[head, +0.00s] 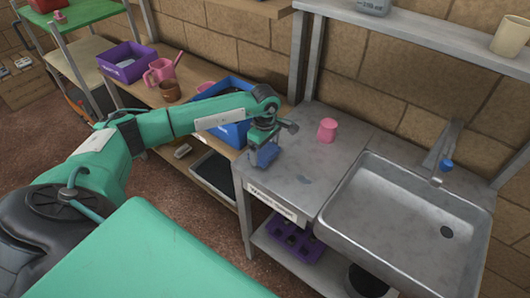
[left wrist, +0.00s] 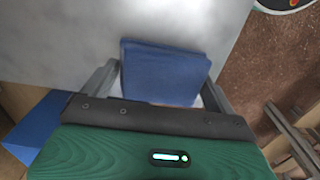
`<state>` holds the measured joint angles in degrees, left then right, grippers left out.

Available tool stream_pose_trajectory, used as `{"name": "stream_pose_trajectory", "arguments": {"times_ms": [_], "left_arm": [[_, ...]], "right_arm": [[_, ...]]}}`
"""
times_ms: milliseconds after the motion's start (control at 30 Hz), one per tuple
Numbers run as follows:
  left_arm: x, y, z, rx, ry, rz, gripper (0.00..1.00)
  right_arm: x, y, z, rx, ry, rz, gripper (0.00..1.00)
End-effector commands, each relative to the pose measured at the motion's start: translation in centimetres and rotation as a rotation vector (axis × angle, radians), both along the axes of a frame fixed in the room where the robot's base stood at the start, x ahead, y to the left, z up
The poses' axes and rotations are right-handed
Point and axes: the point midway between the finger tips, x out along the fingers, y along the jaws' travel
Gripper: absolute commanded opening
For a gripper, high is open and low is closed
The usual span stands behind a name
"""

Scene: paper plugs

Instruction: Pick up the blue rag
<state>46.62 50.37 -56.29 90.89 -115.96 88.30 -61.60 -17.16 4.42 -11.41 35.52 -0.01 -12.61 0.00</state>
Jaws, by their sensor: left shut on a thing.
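The blue rag (head: 265,155) is at the left end of the grey metal counter, under my left gripper (head: 268,140). In the left wrist view the rag (left wrist: 165,72) is a folded blue cloth between the two fingers of my left gripper (left wrist: 165,85). The gripper is shut on it. Whether the rag still touches the counter I cannot tell. My right gripper is not in view.
A pink cup (head: 327,130) stands on the metal counter (head: 300,165), right of the rag. A steel sink (head: 400,220) with a tap is further right. A blue crate (head: 232,132) and a purple crate (head: 127,62) stand on the wooden bench to the left.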

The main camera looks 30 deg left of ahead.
Motion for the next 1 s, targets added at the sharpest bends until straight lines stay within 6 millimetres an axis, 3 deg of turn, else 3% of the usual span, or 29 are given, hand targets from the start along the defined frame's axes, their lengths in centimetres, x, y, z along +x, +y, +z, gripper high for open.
{"name": "stream_pose_trajectory", "arguments": {"times_ms": [167, 400, 600, 800, 1000], "left_arm": [[0.2, 0.0, 3.5, 0.0, -0.008, -0.001, 0.68], [0.1, 0.0, 10.6, 0.0, -0.008, -0.001, 0.68], [0.1, 0.0, 15.4, 0.001, -0.006, 0.0, 0.68], [0.0, 0.0, 17.8, 0.001, -0.002, -0.001, 0.68], [0.0, 0.0, 18.5, 0.001, -0.001, 0.0, 0.68]], "right_arm": [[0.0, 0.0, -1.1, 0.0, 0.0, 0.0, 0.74], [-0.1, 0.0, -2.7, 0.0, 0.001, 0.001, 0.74], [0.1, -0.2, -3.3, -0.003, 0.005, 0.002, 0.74], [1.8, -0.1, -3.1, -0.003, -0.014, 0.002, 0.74], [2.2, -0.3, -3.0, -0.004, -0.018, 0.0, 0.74]]}}
